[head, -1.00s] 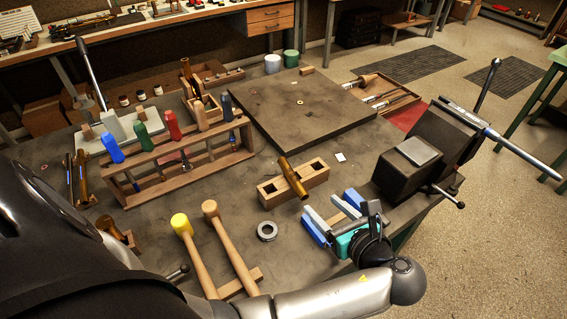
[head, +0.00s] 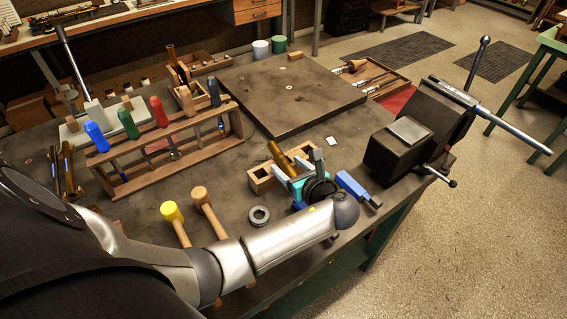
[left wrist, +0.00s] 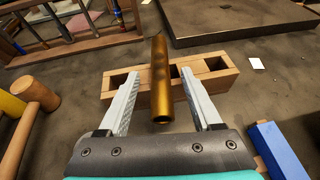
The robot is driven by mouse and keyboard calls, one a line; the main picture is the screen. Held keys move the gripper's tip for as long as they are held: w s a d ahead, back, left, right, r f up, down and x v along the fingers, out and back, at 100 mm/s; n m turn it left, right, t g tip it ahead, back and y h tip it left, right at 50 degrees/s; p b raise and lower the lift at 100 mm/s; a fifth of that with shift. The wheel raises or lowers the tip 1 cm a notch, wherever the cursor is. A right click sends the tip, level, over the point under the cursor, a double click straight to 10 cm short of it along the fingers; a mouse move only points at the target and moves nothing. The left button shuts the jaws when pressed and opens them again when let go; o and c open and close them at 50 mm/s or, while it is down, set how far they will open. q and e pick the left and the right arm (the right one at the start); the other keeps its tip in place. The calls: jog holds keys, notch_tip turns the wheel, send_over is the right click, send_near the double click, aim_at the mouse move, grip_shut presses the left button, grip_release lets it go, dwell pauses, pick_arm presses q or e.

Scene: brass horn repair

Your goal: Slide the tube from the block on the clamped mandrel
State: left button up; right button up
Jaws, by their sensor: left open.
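A brass tube (head: 279,155) leans in a slotted wooden block (head: 257,181) on the bench. In the left wrist view the tube (left wrist: 160,70) lies tilted across the block (left wrist: 215,78), its open end towards me. My left gripper (head: 290,172) is open at the block. In the left wrist view its fingers (left wrist: 156,84) stand on either side of the tube, with a gap on both sides. The mandrel (head: 512,130), a bare steel rod, is clamped in the black vise (head: 420,135) at the right bench edge and slopes down to the right. My right gripper is out of view.
A blue piece (head: 355,188) lies right of my left gripper. A steel ring (head: 259,215) and two mallets (head: 172,212) lie to the left. A tool rack (head: 170,150) and a dark flat plate (head: 290,95) stand behind. Bench between block and vise is mostly clear.

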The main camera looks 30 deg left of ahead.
pick_arm(q)
jog(key=shift+w+a+f, duration=0.3)
jog(key=shift+a, duration=0.3)
grip_shut()
